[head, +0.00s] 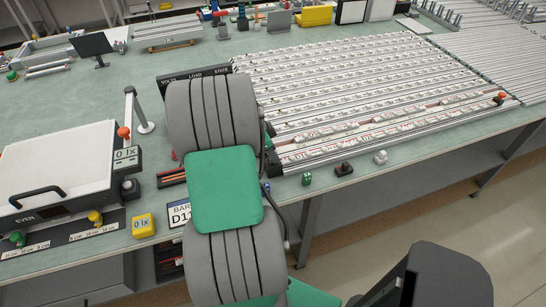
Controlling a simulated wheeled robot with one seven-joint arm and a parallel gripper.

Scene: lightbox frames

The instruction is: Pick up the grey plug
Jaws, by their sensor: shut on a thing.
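Small plugs stand along the front edge of the bench, in front of the slatted panel: a pale, whitish-grey plug (380,157), a black plug (343,168) and a green plug (306,179). I cannot tell whether the pale one is the grey plug of the task. My grey and green arm fills the middle of the view and covers part of the bench and the panel's left end. My gripper and its fingertips do not show, and anything held in them is hidden.
The slatted panel (360,85) with rows of labels covers the bench's right part. Open floor lies at right.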

